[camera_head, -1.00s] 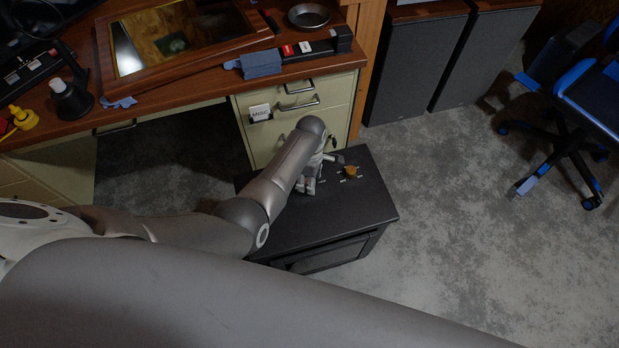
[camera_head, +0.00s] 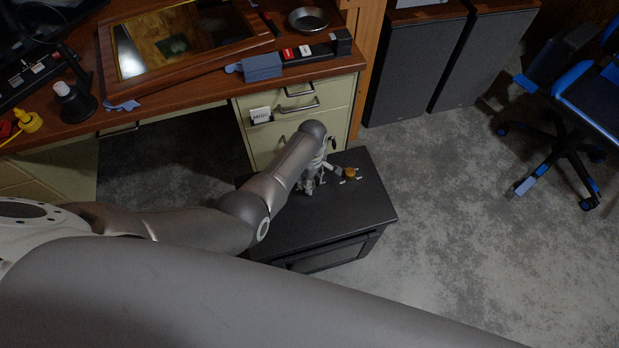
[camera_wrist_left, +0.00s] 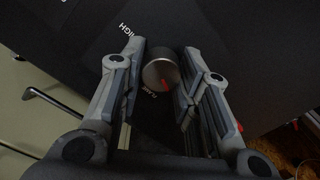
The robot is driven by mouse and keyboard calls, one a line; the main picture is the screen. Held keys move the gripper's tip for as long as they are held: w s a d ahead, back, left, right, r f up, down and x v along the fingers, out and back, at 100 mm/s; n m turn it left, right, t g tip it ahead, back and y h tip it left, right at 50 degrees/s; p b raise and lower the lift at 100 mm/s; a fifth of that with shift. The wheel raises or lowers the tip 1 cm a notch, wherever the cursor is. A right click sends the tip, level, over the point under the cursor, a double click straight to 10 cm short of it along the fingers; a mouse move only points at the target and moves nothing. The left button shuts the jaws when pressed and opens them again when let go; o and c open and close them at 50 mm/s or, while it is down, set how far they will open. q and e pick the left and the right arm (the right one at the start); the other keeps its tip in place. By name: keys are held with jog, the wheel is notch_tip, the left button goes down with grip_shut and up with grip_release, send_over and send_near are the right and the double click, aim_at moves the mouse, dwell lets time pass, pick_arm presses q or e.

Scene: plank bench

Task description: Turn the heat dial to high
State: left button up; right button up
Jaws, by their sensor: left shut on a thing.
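The word HIGH (camera_wrist_left: 126,30) is printed up and left of the knob. My left gripper (camera_wrist_left: 160,88) is shut on the dial, with a finger on each side. In the head view my left gripper (camera_head: 308,188) is low over the black cabinet top (camera_head: 275,225) and hides the dial. My right gripper is out of view.
An orange-brown knob (camera_head: 350,173) with white marks around it stands on the cabinet top, right of my gripper. A cream drawer unit (camera_head: 270,135) of the desk stands just behind. One of my arm links crosses the foreground.

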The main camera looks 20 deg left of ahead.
pick_arm(q)
jog(key=m+p, duration=0.1)
jog(key=m, duration=0.2)
jog(key=shift+r+m, duration=0.1)
jog(key=shift+m, duration=0.3)
jog(key=m+p, duration=0.1)
jog(key=m, duration=0.3)
jog(key=shift+d+m, duration=0.1)
jog(key=shift+m, duration=0.2)
jog(key=m+p, duration=0.1)
jog(key=m, duration=1)
jog(key=shift+s+m+t+p, duration=0.1)
jog(key=shift+m+t+p, duration=0.2)
jog(key=shift+m+p, duration=0.1)
jog(key=m, duration=0.4)
jog(key=shift+m, duration=0.3)
jog(key=m, duration=0.3)
jog(key=shift+m, duration=2)
